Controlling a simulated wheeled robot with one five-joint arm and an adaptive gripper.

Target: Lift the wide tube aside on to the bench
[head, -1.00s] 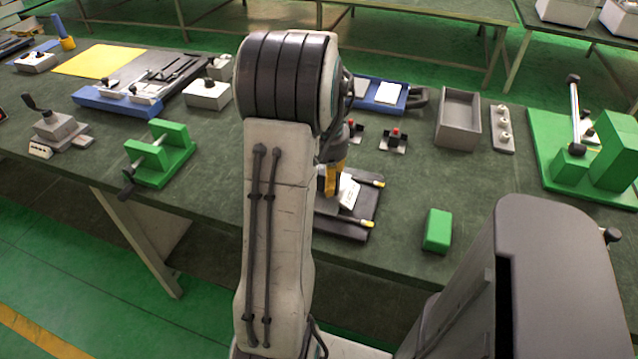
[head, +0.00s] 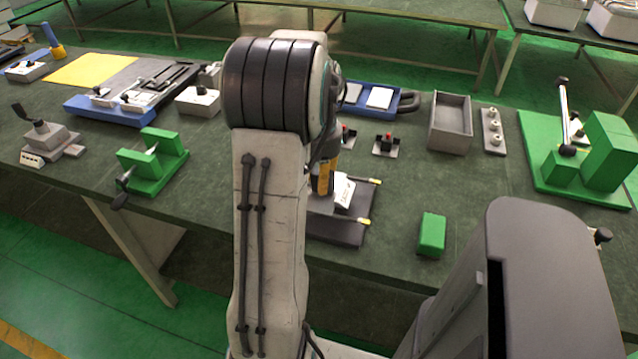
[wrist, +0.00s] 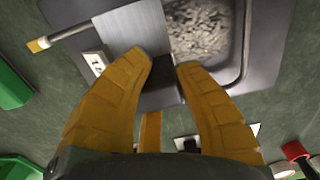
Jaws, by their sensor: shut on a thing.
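My gripper (head: 322,180) reaches down over the dark flat unit (head: 338,231) near the bench's front edge; my arm hides part of it. In the wrist view, the two yellow fingers (wrist: 165,64) are closed around a small dark piece (wrist: 166,97). I cannot tell whether this piece belongs to the wide tube, and no whole wide tube is clearly visible. Beyond the fingertips lie a grey plate (wrist: 122,40) and a dark-rimmed recess with mottled grey filling (wrist: 198,28). A yellow-tipped rod (wrist: 62,36) sticks out at left. A white label (wrist: 95,62) sits beside the left finger.
A green block (head: 432,234) stands right of the unit. A grey open box (head: 451,122) and a green stand (head: 605,150) are farther right. A green clamp-like fixture (head: 153,160) stands left. Bare bench (head: 400,195) lies between the unit and the green block.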

